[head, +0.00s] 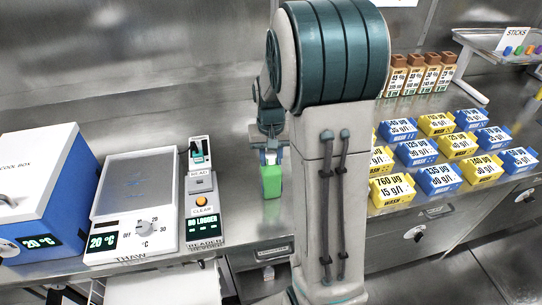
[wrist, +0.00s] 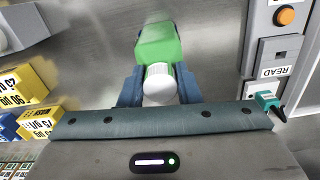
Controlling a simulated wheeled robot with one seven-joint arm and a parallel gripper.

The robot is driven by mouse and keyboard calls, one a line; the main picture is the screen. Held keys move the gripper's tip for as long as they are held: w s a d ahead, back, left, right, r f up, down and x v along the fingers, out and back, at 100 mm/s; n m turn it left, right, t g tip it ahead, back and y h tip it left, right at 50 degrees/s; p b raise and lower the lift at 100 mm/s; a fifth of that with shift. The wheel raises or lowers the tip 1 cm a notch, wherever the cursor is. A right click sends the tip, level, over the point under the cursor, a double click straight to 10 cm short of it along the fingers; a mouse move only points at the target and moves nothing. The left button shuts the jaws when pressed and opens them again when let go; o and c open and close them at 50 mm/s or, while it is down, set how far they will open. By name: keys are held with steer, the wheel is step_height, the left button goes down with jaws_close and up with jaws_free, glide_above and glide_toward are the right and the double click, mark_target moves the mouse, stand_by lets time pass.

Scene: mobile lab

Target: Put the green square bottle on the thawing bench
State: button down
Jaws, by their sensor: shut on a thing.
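The green square bottle (head: 271,181) has a white cap and is upright in the head view, over the metal bench right of the reader. My gripper (head: 270,155) is shut on it near the cap. In the wrist view the bottle (wrist: 160,45) sits between the blue fingers of my gripper (wrist: 158,85). I cannot tell whether its base touches the bench. The thawing bench (head: 135,200) is a white unit with a grey top plate, a knob and a 20 °C display, left of the reader. Its top plate is bare.
A reader (head: 203,205) with an orange button stands between the thawing bench and the bottle. A blue cool box (head: 45,185) is at far left. Yellow and blue wash boxes (head: 438,178) and several brown-capped bottles (head: 420,78) stand on the right.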

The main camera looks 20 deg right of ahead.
steer(key=shift+f, duration=0.2)
steer(key=c, duration=1.1)
jaws_free()
steer(key=shift+o, duration=0.2)
steer(key=shift+r, duration=0.15)
step_height(320, 180, up, 11)
steer(key=s+a+n+t, duration=0.1)
steer(key=s+a, duration=0.3)
steer(key=s, duration=0.5)
steer(key=s+a+f+n+t, duration=0.1)
steer(key=s+a+n+t, duration=0.1)
steer(key=s+a, duration=0.3)
steer(key=shift+s+a, duration=0.25)
steer(key=shift+s, duration=1.65)
